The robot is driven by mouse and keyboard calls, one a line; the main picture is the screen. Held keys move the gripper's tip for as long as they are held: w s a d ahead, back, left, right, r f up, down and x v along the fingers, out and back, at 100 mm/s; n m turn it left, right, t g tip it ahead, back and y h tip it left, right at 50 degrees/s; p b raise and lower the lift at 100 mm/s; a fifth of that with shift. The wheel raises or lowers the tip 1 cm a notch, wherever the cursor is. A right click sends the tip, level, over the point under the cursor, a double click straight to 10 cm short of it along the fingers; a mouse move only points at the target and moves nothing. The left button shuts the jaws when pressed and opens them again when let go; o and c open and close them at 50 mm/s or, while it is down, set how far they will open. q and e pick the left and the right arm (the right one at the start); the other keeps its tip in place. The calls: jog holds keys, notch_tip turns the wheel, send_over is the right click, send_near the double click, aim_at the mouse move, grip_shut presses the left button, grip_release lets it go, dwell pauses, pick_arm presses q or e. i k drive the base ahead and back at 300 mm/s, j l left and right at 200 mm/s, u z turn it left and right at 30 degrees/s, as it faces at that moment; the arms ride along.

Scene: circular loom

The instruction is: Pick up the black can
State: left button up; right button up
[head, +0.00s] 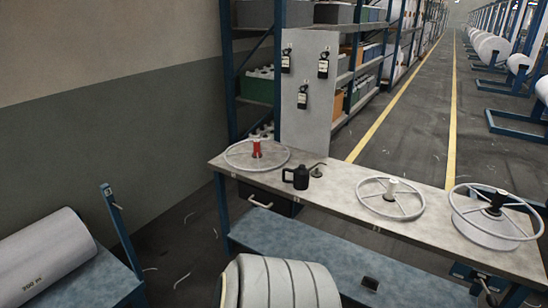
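The black can (297,177) stands upright on the long grey-topped workbench (341,184), left of the bench's middle. Its handle side faces left, and a thin spout-like piece shows near its upper right, beside a small dark object (317,172). No gripper can be made out touching or near the can. Neither of my grippers is recognisable in the head view.
A pale wheel with a red spool (256,149) lies left of the can. Two more wheels (391,199) (495,212) lie to its right. A large white roll (45,255) rests at lower left. Bare benchtop surrounds the can's front.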

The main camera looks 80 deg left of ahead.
aim_at(301, 174)
jog(key=u, duration=2.55)
jog(key=z, duration=4.1)
jog(key=k+u, duration=0.1)
jog(key=u, duration=1.15)
jog(key=j+u, duration=0.9)
jog(key=j, duration=0.2)
jog(key=j+u, duration=0.5)
